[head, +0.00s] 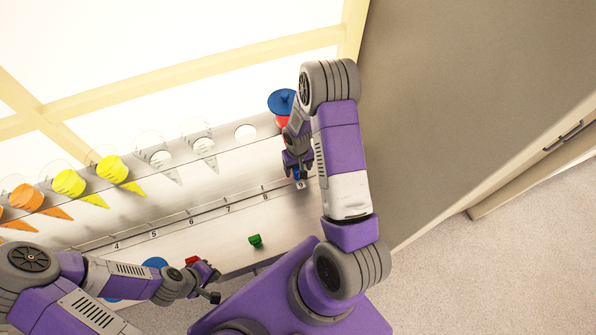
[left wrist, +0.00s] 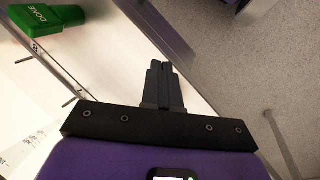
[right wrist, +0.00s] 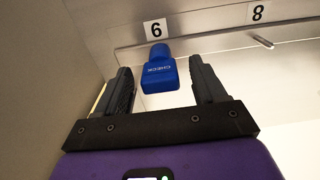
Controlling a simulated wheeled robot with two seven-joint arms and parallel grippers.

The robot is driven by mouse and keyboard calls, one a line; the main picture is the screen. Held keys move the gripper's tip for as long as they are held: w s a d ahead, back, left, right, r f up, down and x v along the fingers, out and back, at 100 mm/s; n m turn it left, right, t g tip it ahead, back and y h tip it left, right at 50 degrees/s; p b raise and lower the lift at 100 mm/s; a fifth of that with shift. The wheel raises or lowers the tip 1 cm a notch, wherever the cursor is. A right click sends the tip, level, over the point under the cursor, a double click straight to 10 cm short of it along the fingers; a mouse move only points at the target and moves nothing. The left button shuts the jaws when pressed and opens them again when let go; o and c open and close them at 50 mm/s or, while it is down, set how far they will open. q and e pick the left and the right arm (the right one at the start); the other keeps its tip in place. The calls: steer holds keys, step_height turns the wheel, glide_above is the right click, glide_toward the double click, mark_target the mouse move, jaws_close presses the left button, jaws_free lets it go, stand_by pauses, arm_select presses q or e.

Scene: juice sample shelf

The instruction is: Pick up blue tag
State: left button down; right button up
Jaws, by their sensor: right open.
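The blue tag (right wrist: 161,74), with upside-down lettering, shows in the right wrist view between the fingers of my right gripper (right wrist: 160,64). The gripper is open, with a gap on each side of the tag. In the head view the right gripper (head: 298,168) is over the shelf near the 9 label, and the blue tag (head: 297,174) is mostly hidden by it. My left gripper (left wrist: 163,66) has its fingers together with nothing seen between them. In the head view it is low at the shelf's front edge.
A green tag (head: 255,240) lies on the shelf left of my right arm, and it also shows in the left wrist view (left wrist: 52,32). A red piece (head: 193,261) is beside my left gripper. Several orange and yellow cones (head: 68,183) stand in the rack.

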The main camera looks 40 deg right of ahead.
steer(key=shift+c, duration=0.4)
steer(key=c, duration=1)
steer(key=shift+r, duration=0.1)
